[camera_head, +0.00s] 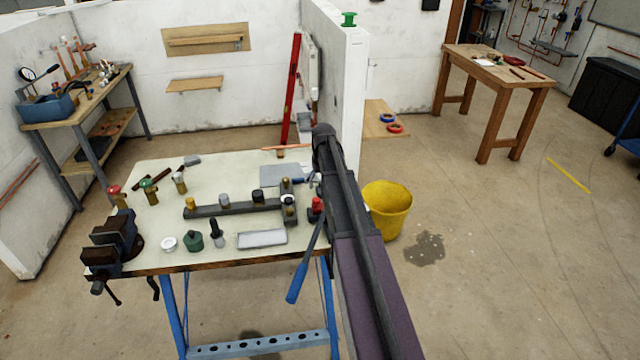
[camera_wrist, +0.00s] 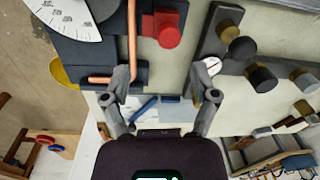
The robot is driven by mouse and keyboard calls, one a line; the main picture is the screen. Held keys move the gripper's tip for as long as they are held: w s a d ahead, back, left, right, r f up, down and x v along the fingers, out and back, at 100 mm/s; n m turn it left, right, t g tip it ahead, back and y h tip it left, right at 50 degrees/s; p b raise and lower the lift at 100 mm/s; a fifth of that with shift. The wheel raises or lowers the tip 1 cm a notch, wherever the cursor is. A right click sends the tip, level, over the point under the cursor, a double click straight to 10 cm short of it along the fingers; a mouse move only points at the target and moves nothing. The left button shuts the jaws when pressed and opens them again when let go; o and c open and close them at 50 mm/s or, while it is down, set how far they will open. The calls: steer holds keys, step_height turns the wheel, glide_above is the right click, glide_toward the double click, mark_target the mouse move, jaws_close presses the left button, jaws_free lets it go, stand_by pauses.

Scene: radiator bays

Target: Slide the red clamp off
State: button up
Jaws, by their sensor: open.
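The red clamp (camera_head: 316,205) sits at the right side of the workbench, beside my dark arm, which partly hides that area. In the wrist view the red clamp (camera_wrist: 169,31) is a small red block on a dark fixture, next to a copper pipe (camera_wrist: 132,40) that bends to the left. My gripper (camera_wrist: 164,78) has its two fingers spread apart with nothing held between them. The clamp lies above the gap between the fingers in the picture, apart from both. The left finger is close to the pipe; I cannot tell whether they touch. My fingers are hidden in the head view.
A dark rail with brass and black fittings (camera_wrist: 262,77) is right of the clamp. A white dial (camera_wrist: 65,17) is at upper left. The workbench (camera_head: 150,228) also carries a vise (camera_head: 110,245) and loose parts. A yellow bucket (camera_head: 387,210) stands on the floor at right.

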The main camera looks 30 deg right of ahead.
steer(key=shift+r+p, duration=3.25)
steer(key=shift+r, duration=0.35)
steer(key=s+a+f+b, duration=0.3)
steer(key=s+a, duration=0.7)
steer(key=s, duration=0.1)
steer(key=s+a+f+n+b, duration=0.1)
steer(key=s+a+f+b, duration=0.3)
steer(key=s+a, duration=0.7)
steer(key=shift+a+f+h, duration=0.15)
steer(key=shift+a+h, duration=0.05)
steer(key=shift+h, duration=0.1)
steer(key=s+a, duration=0.1)
steer(key=s, duration=0.1)
steer(key=s+a, duration=0.1)
steer(key=shift+s, duration=0.4)
